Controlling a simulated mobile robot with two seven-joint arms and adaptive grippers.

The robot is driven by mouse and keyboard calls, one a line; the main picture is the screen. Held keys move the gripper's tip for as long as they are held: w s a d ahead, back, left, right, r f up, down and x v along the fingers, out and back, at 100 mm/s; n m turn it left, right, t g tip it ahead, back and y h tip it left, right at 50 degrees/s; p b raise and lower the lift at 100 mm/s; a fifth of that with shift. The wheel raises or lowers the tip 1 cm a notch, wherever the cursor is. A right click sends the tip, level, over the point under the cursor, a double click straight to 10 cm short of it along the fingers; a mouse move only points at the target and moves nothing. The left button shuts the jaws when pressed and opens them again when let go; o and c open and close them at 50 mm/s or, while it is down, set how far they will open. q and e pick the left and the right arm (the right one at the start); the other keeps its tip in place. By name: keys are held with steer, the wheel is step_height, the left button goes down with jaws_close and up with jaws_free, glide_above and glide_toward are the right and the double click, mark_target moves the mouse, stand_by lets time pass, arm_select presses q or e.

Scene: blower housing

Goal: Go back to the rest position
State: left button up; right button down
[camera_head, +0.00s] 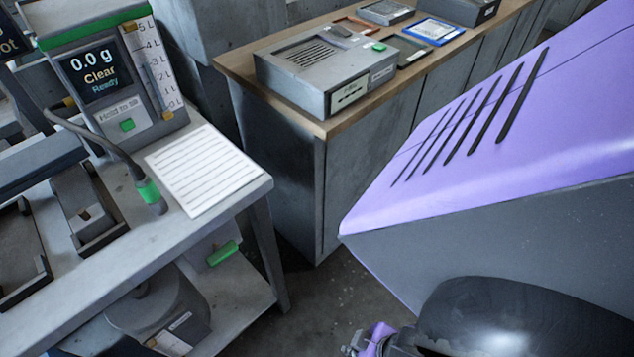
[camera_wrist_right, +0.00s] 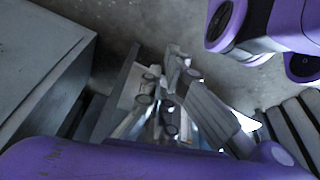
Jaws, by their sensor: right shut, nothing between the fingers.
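My right gripper (camera_wrist_right: 168,98) shows in the right wrist view, pointing away from the camera over the grey floor. Its grey fingers are shut with nothing held between them. Purple parts of my own body fill the bottom and upper right of that view. In the head view, a large purple and grey part of my own body with dark slots covers the right side. My left gripper is not in the head view or the wrist view.
A grey workbench (camera_head: 235,200) stands at left with a scale display (camera_head: 92,72), a lined sheet (camera_head: 203,168) and a lower shelf. A wood-topped cabinet (camera_head: 300,118) holds a grey device (camera_head: 325,75). Grey floor (camera_head: 310,300) is open between them.

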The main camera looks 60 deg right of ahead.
steer(key=w+a+f+t, duration=0.1)
steer(key=w+f+t, duration=0.1)
steer(key=w+t, duration=0.15)
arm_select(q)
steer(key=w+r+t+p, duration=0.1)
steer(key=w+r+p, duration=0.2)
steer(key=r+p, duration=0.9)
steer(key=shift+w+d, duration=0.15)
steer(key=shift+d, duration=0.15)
arm_select(e)
steer(key=w+r+t, duration=0.1)
steer(key=w+r, duration=0.1)
steer(key=r, duration=0.4)
steer(key=w+a+r, duration=0.1)
steer(key=w+r, duration=0.2)
steer(key=r, duration=0.3)
steer(key=shift+w+a+r+t+y, duration=0.15)
steer(key=shift+w+r+t+y, duration=0.1)
steer(key=shift+r+t+y, duration=0.15)
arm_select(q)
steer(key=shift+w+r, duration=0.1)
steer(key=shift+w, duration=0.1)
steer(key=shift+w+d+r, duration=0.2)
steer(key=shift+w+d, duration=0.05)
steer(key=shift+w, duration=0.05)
arm_select(e)
steer(key=shift+s+f, duration=0.1)
